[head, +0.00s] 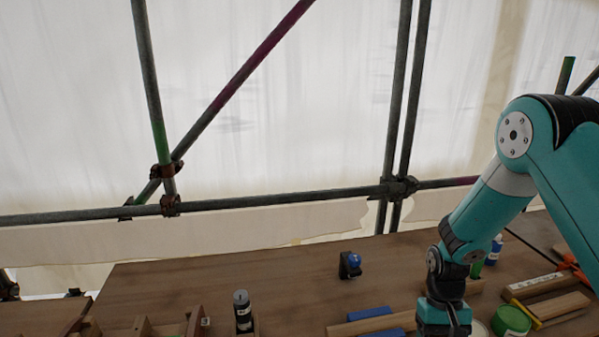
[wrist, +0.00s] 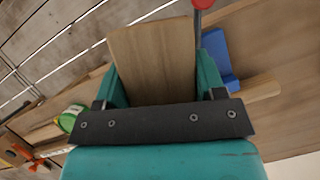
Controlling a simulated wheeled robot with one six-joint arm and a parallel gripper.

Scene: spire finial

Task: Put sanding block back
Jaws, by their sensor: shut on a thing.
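In the wrist view, a flat light-brown wooden block (wrist: 155,55) sits between the two teal fingers of my gripper (wrist: 158,82). It looks like the sanding block. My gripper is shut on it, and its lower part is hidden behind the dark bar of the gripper. In the head view, the teal and black end of my arm reaches down to the bottom edge, so the fingertips and the held block do not show there.
Blue pieces (head: 370,313) lie along a wooden strip (head: 345,327) left of my wrist. A red-ended rod (wrist: 203,4) stands close behind the right finger. A green round container (head: 513,320) and wooden pieces (head: 560,305) are at right. The table's (head: 285,282) middle is mostly clear.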

